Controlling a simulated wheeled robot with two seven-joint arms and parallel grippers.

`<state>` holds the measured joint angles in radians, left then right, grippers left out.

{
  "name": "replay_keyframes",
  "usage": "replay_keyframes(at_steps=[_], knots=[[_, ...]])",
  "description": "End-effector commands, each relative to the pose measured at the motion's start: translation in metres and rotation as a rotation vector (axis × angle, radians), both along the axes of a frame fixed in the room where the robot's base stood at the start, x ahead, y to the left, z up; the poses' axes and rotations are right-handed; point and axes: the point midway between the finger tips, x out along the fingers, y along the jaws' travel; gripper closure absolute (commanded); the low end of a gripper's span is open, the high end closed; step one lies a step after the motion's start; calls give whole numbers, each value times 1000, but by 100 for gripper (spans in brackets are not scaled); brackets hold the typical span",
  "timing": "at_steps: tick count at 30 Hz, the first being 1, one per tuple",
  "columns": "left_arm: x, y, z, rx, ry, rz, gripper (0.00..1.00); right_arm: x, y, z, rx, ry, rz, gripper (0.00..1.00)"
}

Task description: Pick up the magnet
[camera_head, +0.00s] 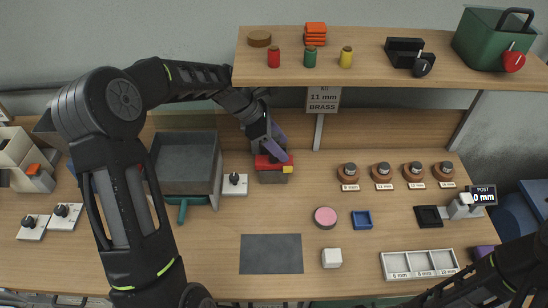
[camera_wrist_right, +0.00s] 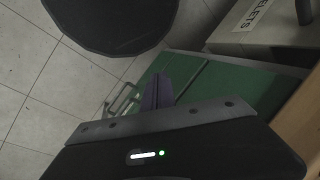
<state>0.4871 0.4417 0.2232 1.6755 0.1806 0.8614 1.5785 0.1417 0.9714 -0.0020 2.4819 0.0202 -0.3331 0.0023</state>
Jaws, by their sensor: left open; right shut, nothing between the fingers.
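A red piece with a yellow part (camera_head: 287,169) sits on a grey block at the back of the bench. It may be the magnet, but I cannot tell for sure. My left gripper (camera_head: 268,146) is open, with its purple fingers right at this red piece and partly covering it. Whether the fingers touch it is not clear. My right gripper (camera_wrist_right: 157,92) is shut and empty in the right wrist view, away from the block, with a green cabinet front behind it.
A grey bin (camera_head: 186,165) stands left of the block, with a white switch plate (camera_head: 235,184) between them. A shelf (camera_head: 380,72) overhangs the back. A pink disc (camera_head: 325,217), blue tray (camera_head: 362,220) and white cube (camera_head: 332,258) lie in front, beside a dark mat (camera_head: 271,254).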

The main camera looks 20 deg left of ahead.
Motion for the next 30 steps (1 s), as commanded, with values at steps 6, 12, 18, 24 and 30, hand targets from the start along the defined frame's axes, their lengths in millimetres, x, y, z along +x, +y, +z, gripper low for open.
replay_keyframes(at_steps=[6,12,18,24,30], knots=[[0,0,0,0,0,0,47,0,0,0,0,0,0,100],[0,0,0,0,0,0,53,0,0,0,0,0,0,100],[0,0,0,0,0,0,70,0,0,0,0,0,0,100],[0,0,0,0,0,0,86,0,0,0,0,0,0,100],[0,0,0,0,0,0,100,0,0,0,0,0,0,100]])
